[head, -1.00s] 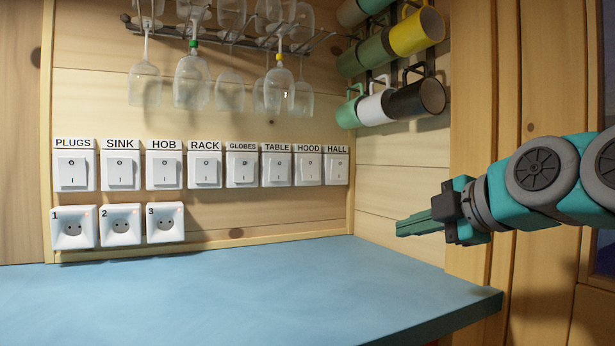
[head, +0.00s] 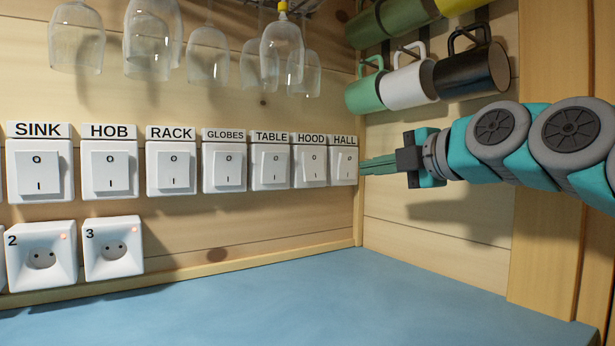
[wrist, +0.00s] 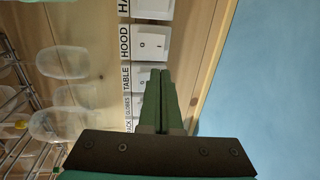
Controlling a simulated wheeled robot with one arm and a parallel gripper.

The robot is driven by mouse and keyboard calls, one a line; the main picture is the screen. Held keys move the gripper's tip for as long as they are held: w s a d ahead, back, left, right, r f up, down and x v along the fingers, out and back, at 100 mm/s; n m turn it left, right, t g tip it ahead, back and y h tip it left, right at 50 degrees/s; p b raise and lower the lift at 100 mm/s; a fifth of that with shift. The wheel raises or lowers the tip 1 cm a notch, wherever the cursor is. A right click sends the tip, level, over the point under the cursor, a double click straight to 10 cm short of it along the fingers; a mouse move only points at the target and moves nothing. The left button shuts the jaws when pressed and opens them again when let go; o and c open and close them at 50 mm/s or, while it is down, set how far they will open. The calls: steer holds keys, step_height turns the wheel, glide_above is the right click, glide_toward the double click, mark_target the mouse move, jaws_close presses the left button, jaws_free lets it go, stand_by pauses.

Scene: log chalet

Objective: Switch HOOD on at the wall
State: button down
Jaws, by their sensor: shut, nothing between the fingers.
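The HOOD switch (head: 311,164) is a white rocker on the wall, second from the right end of the row, marked O above and I below. It also shows in the wrist view (wrist: 150,44), rotated, ahead of my fingertips. My gripper (head: 364,166) is shut and empty, its green fingers pointing left toward the row, just right of the HALL switch (head: 344,164). In the wrist view the shut fingers (wrist: 163,75) point at the switch row. Whether the fingertips touch anything cannot be told.
The TABLE (head: 270,165), GLOBES (head: 224,166) and further switches continue left. Sockets (head: 113,248) sit below. Wine glasses (head: 282,50) hang above, and mugs (head: 408,82) hang on the right wall above my gripper. The blue counter (head: 300,300) is clear.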

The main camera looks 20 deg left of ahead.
steer(key=shift+a, duration=0.15)
steer(key=p, duration=0.2)
glide_toward(315, 177)
steer(key=x, duration=0.6)
steer(key=shift+w+a, duration=0.25)
steer(key=shift+w, duration=0.05)
steer(key=shift+a+f, duration=0.1)
